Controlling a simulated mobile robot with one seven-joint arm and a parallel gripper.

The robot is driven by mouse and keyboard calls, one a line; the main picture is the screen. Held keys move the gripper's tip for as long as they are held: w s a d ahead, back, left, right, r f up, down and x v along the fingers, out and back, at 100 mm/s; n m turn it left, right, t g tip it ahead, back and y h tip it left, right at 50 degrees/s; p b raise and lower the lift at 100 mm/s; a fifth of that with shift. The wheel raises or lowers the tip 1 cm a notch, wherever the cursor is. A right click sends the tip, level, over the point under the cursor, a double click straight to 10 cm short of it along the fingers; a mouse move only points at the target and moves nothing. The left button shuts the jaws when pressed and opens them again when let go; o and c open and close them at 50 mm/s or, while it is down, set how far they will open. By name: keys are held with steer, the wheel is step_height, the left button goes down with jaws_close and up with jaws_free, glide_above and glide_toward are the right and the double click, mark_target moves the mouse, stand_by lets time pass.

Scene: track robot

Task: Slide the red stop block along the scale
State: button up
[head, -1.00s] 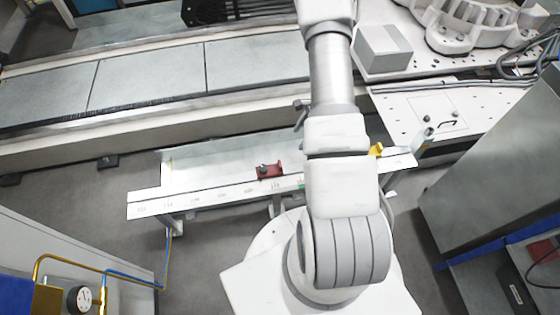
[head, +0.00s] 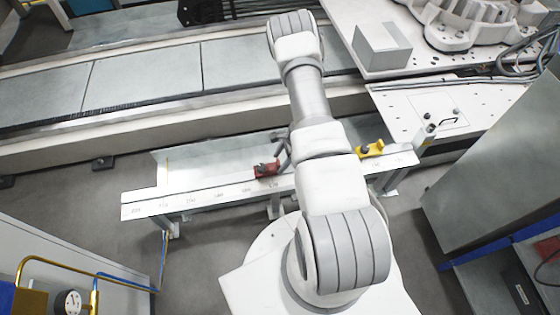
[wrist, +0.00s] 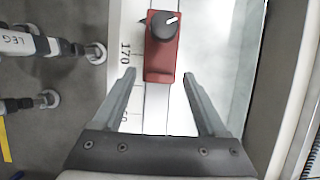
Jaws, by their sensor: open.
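The red stop block (head: 266,169) sits on the white scale rail (head: 205,192), a little left of my arm in the head view. In the wrist view the red stop block (wrist: 163,58) has a dark round knob with a white mark on top, and the scale (wrist: 125,75) runs beside it with the number 170 legible. My gripper (wrist: 158,73) is open, its two fingers spread to either side of the block's near end. No contact between fingers and block shows. In the head view my gripper is mostly hidden behind my arm.
A yellow block (head: 371,149) sits on the rail to the right of my arm. A long grey conveyor (head: 145,70) runs behind the rail. A grey cabinet (head: 495,170) stands at the right. A pipe and gauge (head: 68,302) stand at the lower left.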

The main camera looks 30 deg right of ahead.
steer(key=shift+c, duration=0.2)
jaws_close()
stand_by(1.3)
